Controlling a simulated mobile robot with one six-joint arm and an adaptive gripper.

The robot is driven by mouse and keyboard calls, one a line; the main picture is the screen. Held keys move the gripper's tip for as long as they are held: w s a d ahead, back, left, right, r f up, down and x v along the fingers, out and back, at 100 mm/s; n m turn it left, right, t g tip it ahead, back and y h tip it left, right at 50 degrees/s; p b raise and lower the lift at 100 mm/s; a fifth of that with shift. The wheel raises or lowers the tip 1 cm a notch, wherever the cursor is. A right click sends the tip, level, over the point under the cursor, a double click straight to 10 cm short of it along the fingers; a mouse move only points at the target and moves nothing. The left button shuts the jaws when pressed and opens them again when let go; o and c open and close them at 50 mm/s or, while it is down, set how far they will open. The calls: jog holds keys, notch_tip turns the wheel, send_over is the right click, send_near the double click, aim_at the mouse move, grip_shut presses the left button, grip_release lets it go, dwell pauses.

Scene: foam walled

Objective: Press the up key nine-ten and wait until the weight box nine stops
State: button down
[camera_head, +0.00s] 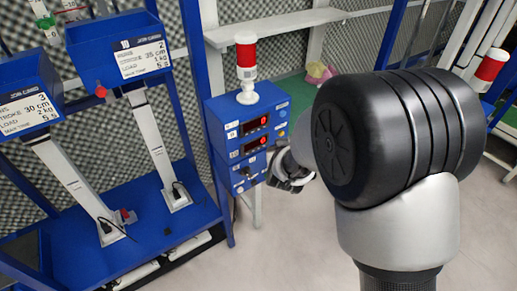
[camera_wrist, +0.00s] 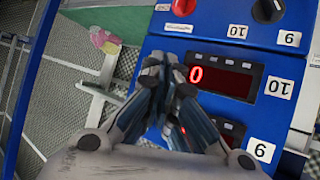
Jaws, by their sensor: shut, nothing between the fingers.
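The blue control box (camera_head: 226,112) stands at the middle of the head view, with two red-lit displays (camera_head: 255,124) on its front. My gripper (camera_head: 290,183) is at its lower right. In the wrist view my gripper (camera_wrist: 168,62) is shut and empty in front of the panel (camera_wrist: 272,65), covering part of it. Contact with the panel cannot be told. A display (camera_wrist: 220,80) reads 0; labels 9 and 10 show. Which control is the up key is unclear. The left blue weight box (camera_head: 27,85) and the box labelled 10 (camera_head: 115,38) sit atop slanted columns.
A red and white beacon (camera_head: 246,68) stands on the control box. A blue frame base (camera_head: 140,225) is under the columns. A second beacon (camera_head: 490,68) is at the right. A pink and yellow object (camera_head: 318,72) lies behind. Pale floor (camera_head: 285,255) is open in front.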

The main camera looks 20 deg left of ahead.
aim_at(240, 190)
jog(key=a+f+n+t+h, duration=0.1)
jog(key=a+f+n+t, duration=0.3)
jog(key=f, duration=1)
jog(key=s+f+n+t, duration=0.2)
jog(key=s+f+t, duration=0.1)
jog(key=s+f, duration=0.7)
jog(key=shift+s+d+f+n, duration=0.25)
jog(key=shift+s+d+n, duration=0.2)
jog(key=shift+s, duration=0.5)
jog(key=w+a+b, duration=0.4)
jog(key=w+a, duration=0.1)
jog(key=a, duration=0.1)
jog(key=shift+w+a, duration=0.4)
